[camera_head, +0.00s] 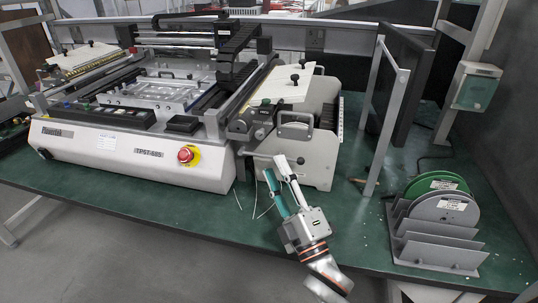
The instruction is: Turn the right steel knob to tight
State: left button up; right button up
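A pick-and-place machine (130,160) stands on the green bench. A small round steel knob (260,134) shows on the side unit at its right end; I cannot tell for sure that it is the task's right knob, nor whether it is tight. My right gripper (275,166) reaches up from the bench's front edge, with its fingertips in front of and below this knob. Its teal and white fingers look apart, with nothing seen between them. The gripper appears clear of the knob. My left gripper is not in view.
A red emergency button (187,154) is on the machine's front. Thin wires (256,205) hang near my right gripper. A grey reel rack (440,250) and a metal frame post (386,130) stand to the right. The bench between gripper and rack is mostly clear.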

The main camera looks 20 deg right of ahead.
jog(key=shift+v, duration=1.9)
